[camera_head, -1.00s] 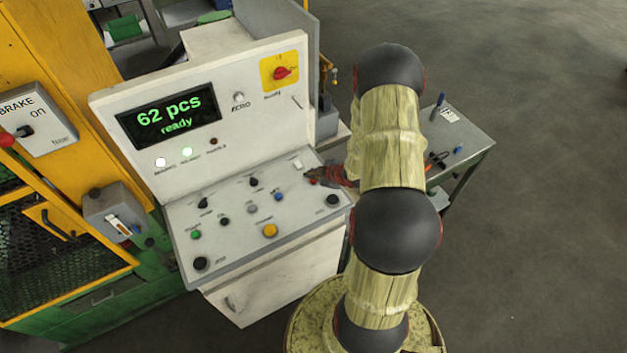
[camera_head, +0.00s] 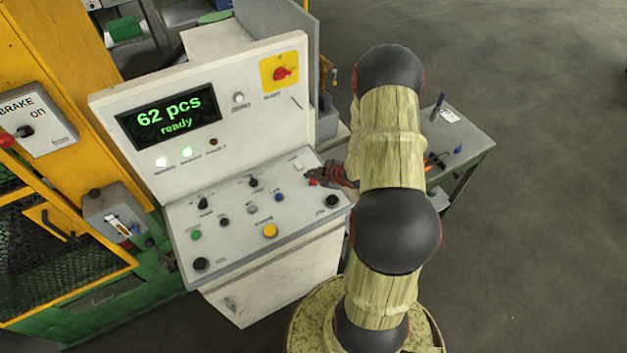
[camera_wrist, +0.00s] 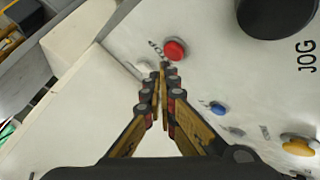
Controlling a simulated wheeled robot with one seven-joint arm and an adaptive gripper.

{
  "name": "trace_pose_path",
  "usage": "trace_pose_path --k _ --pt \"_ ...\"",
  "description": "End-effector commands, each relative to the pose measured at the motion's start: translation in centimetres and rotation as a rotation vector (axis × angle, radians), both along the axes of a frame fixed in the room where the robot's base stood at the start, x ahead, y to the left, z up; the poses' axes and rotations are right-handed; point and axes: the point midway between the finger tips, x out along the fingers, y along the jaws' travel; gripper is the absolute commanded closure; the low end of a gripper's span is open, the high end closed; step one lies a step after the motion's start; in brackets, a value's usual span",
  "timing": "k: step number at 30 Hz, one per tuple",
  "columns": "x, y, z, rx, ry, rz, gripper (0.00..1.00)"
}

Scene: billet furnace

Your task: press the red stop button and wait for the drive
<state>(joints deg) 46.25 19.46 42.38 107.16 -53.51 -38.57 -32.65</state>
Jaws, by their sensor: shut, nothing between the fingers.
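The red stop button (camera_wrist: 174,49) stands out from the sloped control panel in the wrist view, just beyond my fingertips. In the head view the red button (camera_head: 313,183) shows only as a small patch beside my gripper (camera_head: 312,174). My gripper, also in the wrist view (camera_wrist: 163,68), is shut and empty, its tips close to the button's near edge. I cannot tell whether they touch it. The display (camera_head: 168,116) on the upright panel reads "62 pcs ready". Two lamps below it look lit white and pale green, and a dark red one looks unlit.
A blue button (camera_wrist: 218,108), a yellow button (camera_wrist: 299,144) and a black knob (camera_wrist: 276,14) marked JOG are near the red one. A red-on-yellow switch (camera_head: 280,73) is on the upright panel. A side table (camera_head: 470,148) with tools stands right of the console.

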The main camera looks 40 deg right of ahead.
Motion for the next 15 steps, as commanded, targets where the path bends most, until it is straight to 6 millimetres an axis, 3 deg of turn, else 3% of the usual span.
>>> trace_pose_path --k 15 --pt "-0.01 0.0 -0.78 0.0 0.0 0.0 1.0"
